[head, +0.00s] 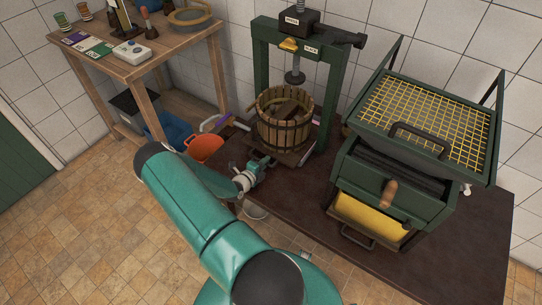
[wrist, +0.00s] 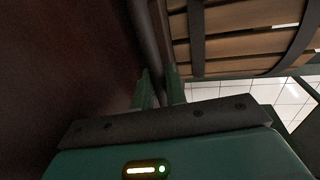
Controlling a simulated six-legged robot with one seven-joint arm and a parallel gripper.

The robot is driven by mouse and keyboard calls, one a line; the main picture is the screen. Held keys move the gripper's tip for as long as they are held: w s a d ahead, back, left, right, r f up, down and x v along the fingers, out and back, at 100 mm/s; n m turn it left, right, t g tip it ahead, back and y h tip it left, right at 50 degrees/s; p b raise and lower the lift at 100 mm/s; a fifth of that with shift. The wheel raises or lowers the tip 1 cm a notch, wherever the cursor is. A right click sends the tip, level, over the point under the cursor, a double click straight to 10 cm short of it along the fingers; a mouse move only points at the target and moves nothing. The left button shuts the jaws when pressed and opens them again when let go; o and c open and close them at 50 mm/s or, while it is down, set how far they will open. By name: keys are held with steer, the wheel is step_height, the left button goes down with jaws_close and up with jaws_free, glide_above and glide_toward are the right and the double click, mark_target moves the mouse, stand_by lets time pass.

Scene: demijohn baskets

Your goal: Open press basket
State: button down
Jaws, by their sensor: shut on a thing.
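The press basket (head: 270,128), of wooden slats with dark metal hoops, stands upright under the screw of the green press frame (head: 333,92). Something brown shows inside it. In the wrist view its slats and hoops (wrist: 235,45) fill the upper right. My gripper (head: 262,162) is low at the basket's near left side. In the wrist view its two green fingers (wrist: 160,88) are close together on a dark bar (wrist: 146,38) beside the slats. Shadow hides where the bar joins the basket. The press plate (head: 294,78) hangs above the basket's rim, apart from it.
A green box with a yellow mesh top (head: 425,112) stands on the right of the dark table (head: 305,205). A wooden bench (head: 150,62) with small items is at the left. An orange bucket (head: 206,149) stands between. Tiled floor at front left is clear.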

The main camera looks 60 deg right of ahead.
steer(key=f+v, duration=0.1)
steer(key=v, duration=0.7)
steer(key=f+v, duration=0.2)
steer(key=v, duration=0.7)
steer(key=shift+w+a+f, duration=0.15)
steer(key=shift+a+f, duration=0.15)
steer(key=shift+a, duration=0.25)
steer(key=c, duration=1.5)
jaws_free()
steer(key=shift+c, duration=0.2)
steer(key=v, duration=1.3)
steer(key=shift+a, duration=0.35)
steer(key=shift+w+r, duration=0.15)
